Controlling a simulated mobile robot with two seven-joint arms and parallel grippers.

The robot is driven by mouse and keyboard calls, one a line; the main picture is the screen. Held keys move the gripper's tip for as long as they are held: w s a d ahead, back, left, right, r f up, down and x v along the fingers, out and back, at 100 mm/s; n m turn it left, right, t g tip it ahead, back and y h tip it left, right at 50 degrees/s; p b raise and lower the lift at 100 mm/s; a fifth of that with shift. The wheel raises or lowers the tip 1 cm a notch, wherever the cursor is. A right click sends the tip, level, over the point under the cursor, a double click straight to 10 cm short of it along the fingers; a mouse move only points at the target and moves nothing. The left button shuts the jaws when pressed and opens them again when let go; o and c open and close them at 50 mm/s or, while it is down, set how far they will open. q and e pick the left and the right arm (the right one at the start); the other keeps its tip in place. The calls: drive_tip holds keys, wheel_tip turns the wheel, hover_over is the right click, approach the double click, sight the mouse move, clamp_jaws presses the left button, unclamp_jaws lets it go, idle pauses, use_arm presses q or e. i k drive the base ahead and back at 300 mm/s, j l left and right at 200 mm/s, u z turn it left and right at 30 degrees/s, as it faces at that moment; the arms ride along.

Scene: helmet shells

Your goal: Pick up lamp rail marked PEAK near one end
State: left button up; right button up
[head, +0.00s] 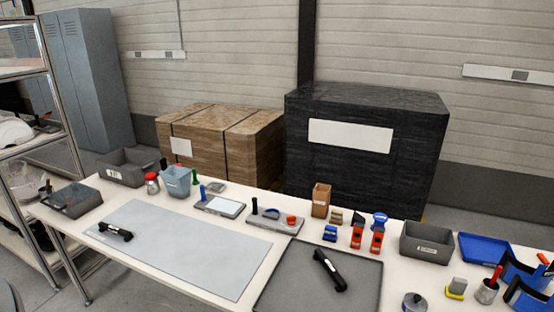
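A short black bar with a pale label (115,231) lies on the left part of the grey mat (190,255). A second black bar with a small pale mark (329,270) lies at an angle on the dark grey tray (290,290). Both look like lamp rails. The lettering is too small to read, so I cannot tell which is marked PEAK. Neither gripper shows in the head view.
Along the table's back stand a grey bin (127,168), a light blue cup (176,181), small tools and another grey bin (427,243). Blue holders (525,292) crowd the right end. A shelf rack (60,120) stands at the left. Much of the mat is clear.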

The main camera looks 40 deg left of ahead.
sight(103, 226)
drive_tip(key=u, duration=2.3)
drive_tip(key=i+u, duration=0.2)
drive_tip(key=i, duration=0.1)
